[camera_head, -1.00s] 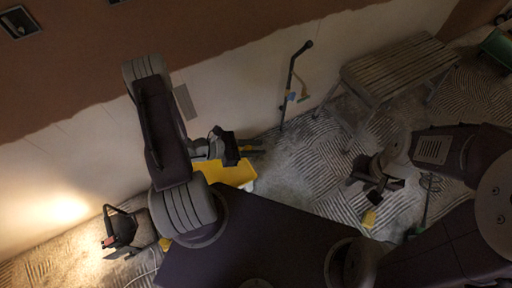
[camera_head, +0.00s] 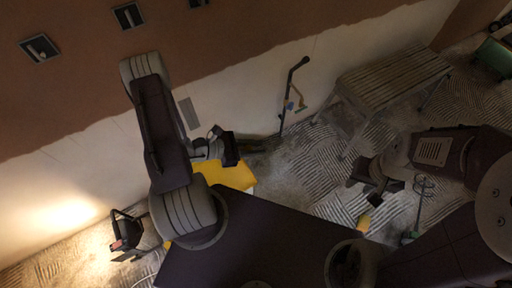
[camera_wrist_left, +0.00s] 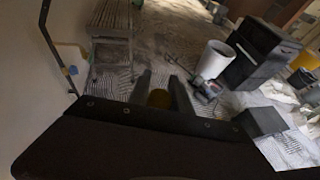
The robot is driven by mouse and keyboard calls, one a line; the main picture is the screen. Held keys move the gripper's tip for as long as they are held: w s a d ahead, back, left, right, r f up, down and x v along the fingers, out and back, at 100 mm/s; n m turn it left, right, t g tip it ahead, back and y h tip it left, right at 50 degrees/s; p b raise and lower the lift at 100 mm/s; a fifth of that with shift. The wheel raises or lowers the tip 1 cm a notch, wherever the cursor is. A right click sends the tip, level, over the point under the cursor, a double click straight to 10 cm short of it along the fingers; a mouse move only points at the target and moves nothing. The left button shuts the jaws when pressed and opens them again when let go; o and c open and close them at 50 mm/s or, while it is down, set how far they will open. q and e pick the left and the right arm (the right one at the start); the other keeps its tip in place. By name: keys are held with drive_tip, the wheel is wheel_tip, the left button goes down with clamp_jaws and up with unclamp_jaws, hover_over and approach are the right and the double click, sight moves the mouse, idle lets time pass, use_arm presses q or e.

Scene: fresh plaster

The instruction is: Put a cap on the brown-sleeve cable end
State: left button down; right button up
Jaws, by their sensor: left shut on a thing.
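My left gripper (camera_head: 228,150) is low in front of the wall, above a yellow surface. Recessed wall boxes (camera_head: 40,48) (camera_head: 128,15) show at the top left, with small pale shapes inside. They are too small to tell a brown-sleeve cable end. My right gripper (camera_head: 376,186) hangs over the floor at the right, and its jaws are unclear.
A lit work lamp (camera_head: 126,232) stands by the wall at lower left. A slatted bench (camera_head: 395,72) and a tall pole (camera_head: 290,90) stand near the wall. A whisk-like mixer (camera_head: 422,195) is near my right arm. The left wrist view shows a white bucket (camera_wrist_left: 214,58) and black boxes (camera_wrist_left: 255,50).

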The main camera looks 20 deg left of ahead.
use_arm(q)
wheel_tip(320, 180, up, 46)
drive_tip(key=p, duration=3.7)
drive_tip(key=shift+p, duration=0.4)
